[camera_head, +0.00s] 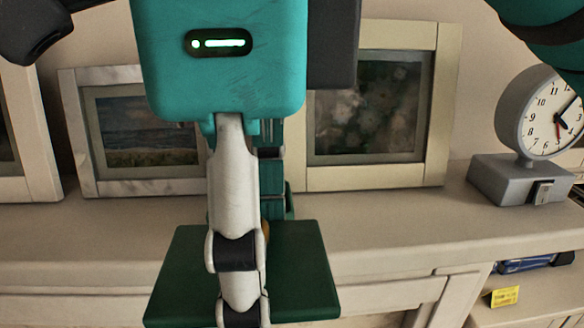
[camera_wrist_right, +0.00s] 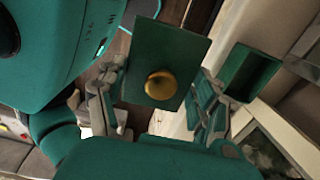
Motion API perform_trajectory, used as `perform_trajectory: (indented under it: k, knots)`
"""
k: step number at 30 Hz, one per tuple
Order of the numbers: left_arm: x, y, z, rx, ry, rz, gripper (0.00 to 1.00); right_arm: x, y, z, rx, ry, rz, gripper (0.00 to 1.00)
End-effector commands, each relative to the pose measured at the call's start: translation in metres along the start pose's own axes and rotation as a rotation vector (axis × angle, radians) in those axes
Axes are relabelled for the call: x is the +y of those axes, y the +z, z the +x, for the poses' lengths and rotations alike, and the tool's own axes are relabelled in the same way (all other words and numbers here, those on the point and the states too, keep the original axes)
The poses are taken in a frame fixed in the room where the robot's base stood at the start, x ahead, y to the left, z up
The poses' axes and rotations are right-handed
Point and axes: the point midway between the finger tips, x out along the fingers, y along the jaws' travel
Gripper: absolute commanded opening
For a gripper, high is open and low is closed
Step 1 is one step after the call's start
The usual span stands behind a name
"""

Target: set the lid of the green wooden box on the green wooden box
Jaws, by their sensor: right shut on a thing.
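The lid is a dark green flat board (camera_head: 303,268). In the right wrist view the lid (camera_wrist_right: 182,52) shows a golden round knob (camera_wrist_right: 160,86) at its middle. My right gripper (camera_head: 256,266) points down and is shut on the lid, with a pale finger across the near side and the other finger behind it. Only a sliver of the knob shows past the near finger in the head view. The green wooden box (camera_wrist_right: 248,72) is open and stands beyond the lid, on the right of the right wrist view. My gripper and lid largely hide that area in the head view. My left gripper is out of view.
A beach picture frame (camera_head: 88,132) and a floral picture frame (camera_head: 436,110) stand at the back of the cream shelf (camera_head: 410,222). A grey clock (camera_head: 510,178) stands at the right. A yellow tag (camera_head: 505,296) and a blue item (camera_head: 527,264) are lower right. The shelf before the floral frame is clear.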

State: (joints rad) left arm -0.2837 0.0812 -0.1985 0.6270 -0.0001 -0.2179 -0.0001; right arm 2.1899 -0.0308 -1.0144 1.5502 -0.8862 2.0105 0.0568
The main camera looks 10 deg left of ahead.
Motion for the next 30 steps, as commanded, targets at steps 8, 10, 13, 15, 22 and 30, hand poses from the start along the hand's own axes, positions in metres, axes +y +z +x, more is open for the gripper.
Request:
perform_trajectory:
  k: [8,10,13,15,22,30]
  knots:
    - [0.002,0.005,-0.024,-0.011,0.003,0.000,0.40,-0.038,0.001,-0.003,-0.001,0.005,0.003,0.35]
    - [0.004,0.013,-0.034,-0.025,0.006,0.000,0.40,-0.057,0.002,-0.001,0.001,0.004,0.002,0.35]
    - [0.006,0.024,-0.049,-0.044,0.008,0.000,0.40,-0.085,0.002,0.001,0.000,0.004,0.002,0.35]
    - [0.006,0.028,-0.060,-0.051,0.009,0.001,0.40,-0.103,0.003,0.002,-0.001,0.005,0.003,0.35]
    - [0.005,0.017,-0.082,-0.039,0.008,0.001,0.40,-0.150,0.004,0.010,0.000,0.003,0.000,0.35]
    - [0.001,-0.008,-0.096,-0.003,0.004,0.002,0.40,-0.160,0.004,0.029,0.001,0.002,-0.003,0.35]
